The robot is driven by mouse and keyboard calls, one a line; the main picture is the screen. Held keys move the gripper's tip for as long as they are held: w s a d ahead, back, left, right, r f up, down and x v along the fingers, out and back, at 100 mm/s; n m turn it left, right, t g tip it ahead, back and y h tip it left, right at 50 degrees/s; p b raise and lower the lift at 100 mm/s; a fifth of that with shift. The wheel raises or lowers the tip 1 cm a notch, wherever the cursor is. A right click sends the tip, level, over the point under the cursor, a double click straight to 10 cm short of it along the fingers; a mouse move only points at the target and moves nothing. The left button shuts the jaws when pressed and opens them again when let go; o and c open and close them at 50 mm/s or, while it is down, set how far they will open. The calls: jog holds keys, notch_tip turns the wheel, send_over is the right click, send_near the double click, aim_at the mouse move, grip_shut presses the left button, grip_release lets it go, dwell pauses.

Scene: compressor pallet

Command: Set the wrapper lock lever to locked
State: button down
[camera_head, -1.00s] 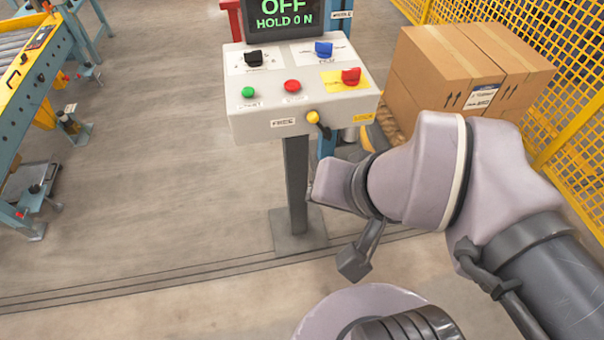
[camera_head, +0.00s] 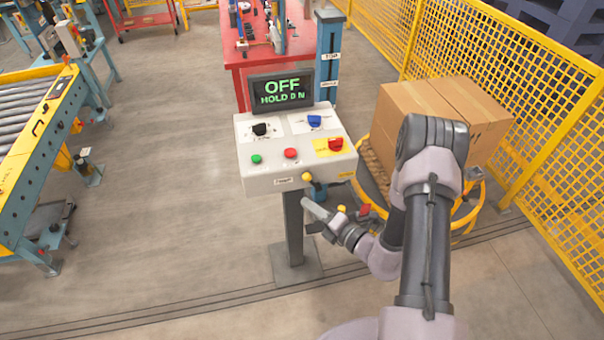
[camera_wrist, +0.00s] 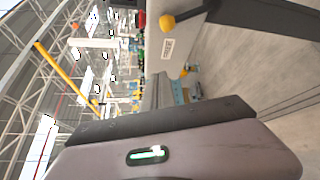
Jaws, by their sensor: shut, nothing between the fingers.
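The grey control console (camera_head: 262,178) stands on a post, and its screen (camera_head: 281,91) reads OFF and HOLD ON. A small lever with a yellow ball end (camera_head: 307,177) and a dark arm sits on the console's front face. In the wrist view the yellow ball (camera_wrist: 167,23) is near the top, its dark arm pointing right. I cannot read its label or tell its setting. My gripper (camera_head: 308,206) is shut and empty, below and apart from the lever, in front of the console's lower edge.
The console top has a black knob (camera_head: 261,129), a blue knob (camera_head: 314,120), a red knob (camera_head: 336,144), and green and red buttons. Cartons (camera_head: 400,105) stand on a pallet at right, inside yellow fencing (camera_head: 475,65). A roller conveyor (camera_head: 25,120) is at left. Floor between is clear.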

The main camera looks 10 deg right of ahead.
aim_at(294, 177)
jog(key=shift+s+d+f+m+h, duration=0.15)
jog(key=shift+d+f+m+h, duration=0.5)
jog(key=shift+f, duration=0.2)
jog(key=w, duration=0.3)
jog(key=w+a+b, duration=0.1)
jog(key=w, duration=0.5)
jog(key=shift+w+a+f+b, duration=0.15)
jog(key=shift+a+f+b, duration=0.1)
jog(key=shift+b, duration=0.15)
jog(key=shift+d+r, duration=0.2)
jog(key=shift+d, duration=0.1)
